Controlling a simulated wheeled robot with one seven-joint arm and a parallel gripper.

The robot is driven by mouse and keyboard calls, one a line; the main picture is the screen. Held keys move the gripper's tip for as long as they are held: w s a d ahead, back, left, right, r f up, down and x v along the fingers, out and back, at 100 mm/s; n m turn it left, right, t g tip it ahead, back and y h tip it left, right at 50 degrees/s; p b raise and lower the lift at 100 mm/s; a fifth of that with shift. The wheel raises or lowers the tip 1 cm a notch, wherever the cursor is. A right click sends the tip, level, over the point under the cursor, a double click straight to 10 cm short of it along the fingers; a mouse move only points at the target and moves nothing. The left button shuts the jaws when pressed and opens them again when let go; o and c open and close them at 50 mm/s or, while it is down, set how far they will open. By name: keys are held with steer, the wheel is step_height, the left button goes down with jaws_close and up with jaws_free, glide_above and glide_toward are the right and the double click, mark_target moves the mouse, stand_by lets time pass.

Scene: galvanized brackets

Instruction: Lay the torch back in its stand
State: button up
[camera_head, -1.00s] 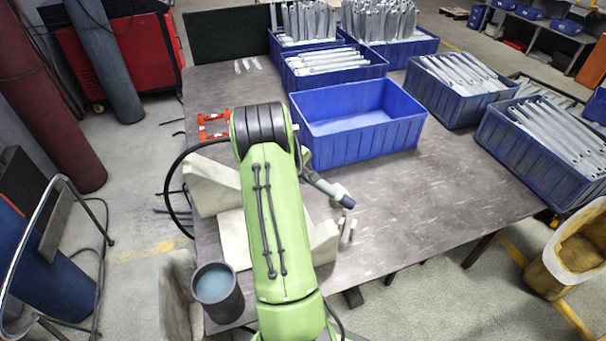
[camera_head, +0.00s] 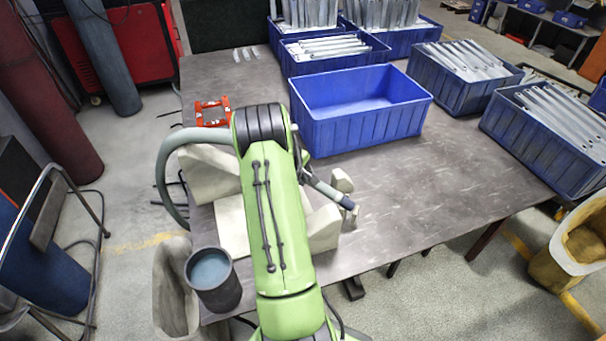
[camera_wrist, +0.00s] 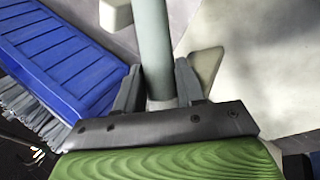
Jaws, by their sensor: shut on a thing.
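My gripper (camera_wrist: 158,82) is shut on the torch (camera_wrist: 153,35), a grey-green tube running up between the two fingers in the wrist view. In the head view the torch (camera_head: 332,191) sticks out to the right of my green arm with its dark end towards the lower right. Two small cream uprights, which look like the stand (camera_head: 342,181), are close beside that end. In the wrist view the stand (camera_wrist: 207,65) shows on both sides of the tube. I cannot tell whether the torch touches it. My arm hides most of the gripper in the head view.
An empty blue crate (camera_head: 360,133) stands behind the torch. Blue crates of metal brackets (camera_head: 545,150) line the back and right. Cream blocks (camera_head: 232,225), a red clamp (camera_head: 212,112) and a dark cup (camera_head: 217,292) are at the left. The table's front right (camera_head: 430,215) is clear.

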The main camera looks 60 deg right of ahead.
steer(key=o, duration=1.7)
steer(key=p+v, duration=0.3)
steer(key=v, duration=0.4)
steer(key=shift+d, duration=0.1)
stand_by(0.6)
